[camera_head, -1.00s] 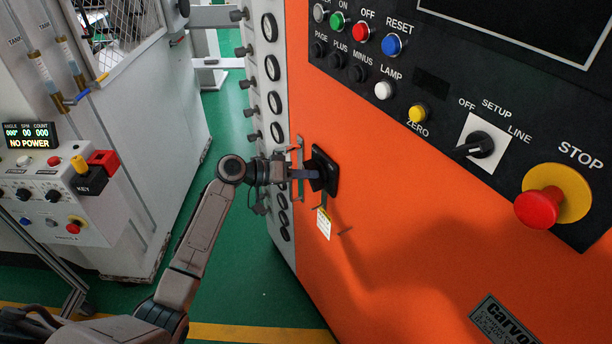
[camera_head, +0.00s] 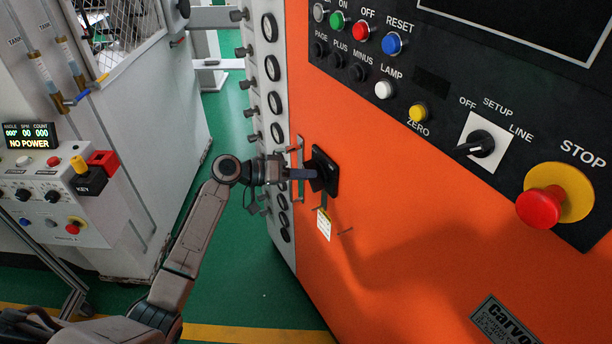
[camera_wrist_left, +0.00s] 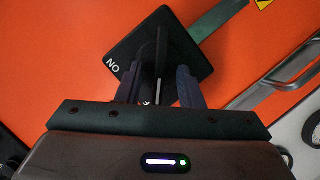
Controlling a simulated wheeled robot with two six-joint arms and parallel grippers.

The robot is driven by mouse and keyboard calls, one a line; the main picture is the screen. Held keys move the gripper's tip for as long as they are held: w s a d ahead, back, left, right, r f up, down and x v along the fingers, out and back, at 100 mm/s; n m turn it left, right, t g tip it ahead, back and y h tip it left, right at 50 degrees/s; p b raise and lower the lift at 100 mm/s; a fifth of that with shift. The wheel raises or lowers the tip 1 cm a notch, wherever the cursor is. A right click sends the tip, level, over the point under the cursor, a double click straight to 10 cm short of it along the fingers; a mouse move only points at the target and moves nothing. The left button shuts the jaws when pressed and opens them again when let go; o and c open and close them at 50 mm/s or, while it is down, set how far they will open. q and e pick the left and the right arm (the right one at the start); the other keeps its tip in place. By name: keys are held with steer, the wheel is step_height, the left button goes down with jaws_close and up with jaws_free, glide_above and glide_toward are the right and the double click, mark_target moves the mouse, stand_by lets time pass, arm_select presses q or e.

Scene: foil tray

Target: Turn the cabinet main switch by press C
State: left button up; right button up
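The main switch (camera_head: 325,172) is a black square plate with a raised handle on the side of the orange cabinet (camera_head: 400,230). In the left wrist view the switch plate (camera_wrist_left: 117,48) looks tilted and carries the letters "ON". Its narrow black handle (camera_wrist_left: 161,50) stands between my left fingers. My left gripper (camera_head: 308,173) reaches the switch from the left. In the wrist view the gripper (camera_wrist_left: 158,85) has its fingers apart, one on each side of the handle, with a gap visible beside it. Contact with the handle is unclear. My right gripper is not in view.
A metal door handle (camera_wrist_left: 285,72) lies close beside the switch, and a paper tag (camera_head: 323,224) hangs below it. The control panel (camera_head: 435,85) with buttons and a red stop knob (camera_head: 540,207) is to the right. A grey machine (camera_head: 130,150) stands at left.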

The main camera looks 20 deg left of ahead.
arm_select(q)
steer(key=b+v, duration=0.3)
steer(key=v, duration=0.6)
steer(key=shift+s+a, duration=0.2)
steer(key=shift+a, duration=0.15)
steer(key=shift+r, duration=0.1)
